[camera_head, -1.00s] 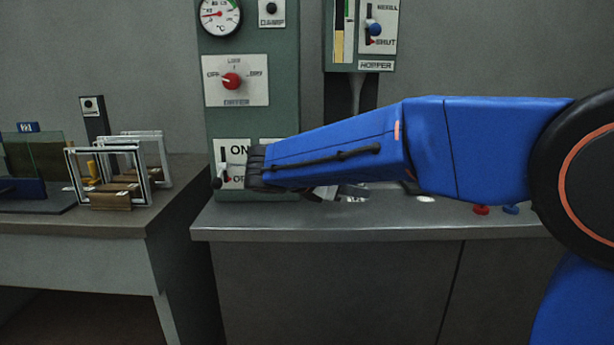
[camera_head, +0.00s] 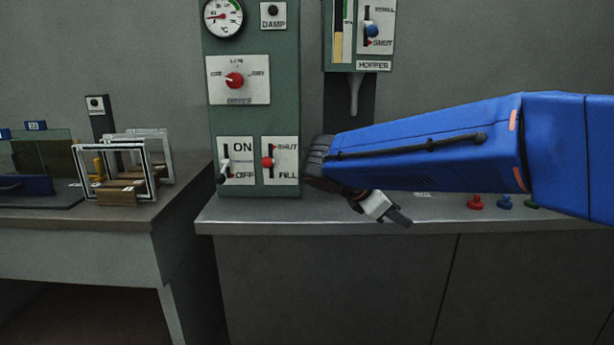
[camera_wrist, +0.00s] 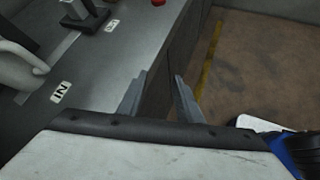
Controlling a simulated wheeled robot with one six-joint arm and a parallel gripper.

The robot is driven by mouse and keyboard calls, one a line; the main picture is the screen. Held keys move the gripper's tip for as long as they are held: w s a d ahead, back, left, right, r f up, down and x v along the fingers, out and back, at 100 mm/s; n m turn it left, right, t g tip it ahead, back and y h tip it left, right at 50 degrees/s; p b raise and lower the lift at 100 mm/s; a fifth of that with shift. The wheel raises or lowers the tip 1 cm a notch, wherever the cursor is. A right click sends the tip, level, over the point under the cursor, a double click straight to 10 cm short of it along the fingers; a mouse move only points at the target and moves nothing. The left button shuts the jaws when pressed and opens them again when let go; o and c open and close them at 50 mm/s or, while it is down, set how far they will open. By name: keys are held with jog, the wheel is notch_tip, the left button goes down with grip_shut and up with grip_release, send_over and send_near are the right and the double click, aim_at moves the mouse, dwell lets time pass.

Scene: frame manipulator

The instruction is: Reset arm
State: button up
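My blue arm reaches in from the right in the head view. My gripper (camera_head: 388,210) hangs at its end, just over the front edge of the grey counter, right of the green panel (camera_head: 285,95). In the wrist view my gripper (camera_wrist: 160,98) shows two grey fingers apart, with nothing between them. The counter edge and the floor lie beyond them. On the panel, the ON/OFF lever (camera_head: 223,170) and the red-knobbed SHUT/FILL lever (camera_head: 267,162) are both in plain sight, apart from my gripper.
The grey counter (camera_head: 250,213) runs below the panel. The hopper (camera_head: 354,90) hangs at the back. Red (camera_head: 475,202) and blue (camera_head: 504,202) knobs stand at the counter's right. A left table (camera_head: 100,222) holds several upright frames (camera_head: 128,172). Open floor (camera_wrist: 260,70) shows in the wrist view.

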jog(key=s+d+f+m+g+y, duration=0.1)
jog(key=s+d+f+m+y, duration=0.2)
jog(key=s+d, duration=0.4)
jog(key=s+f+m+y, duration=0.3)
jog(key=s+f+m, duration=0.2)
jog(key=s+m, duration=0.3)
jog(key=s+f+m+y, duration=0.3)
jog(key=s+f+m, duration=0.3)
jog(key=s+m, duration=0.3)
jog(key=s, duration=0.2)
jog(key=shift+s+d+f+t, duration=0.3)
jog(key=shift+s+d+t, duration=0.1)
jog(key=shift+c, duration=0.3)
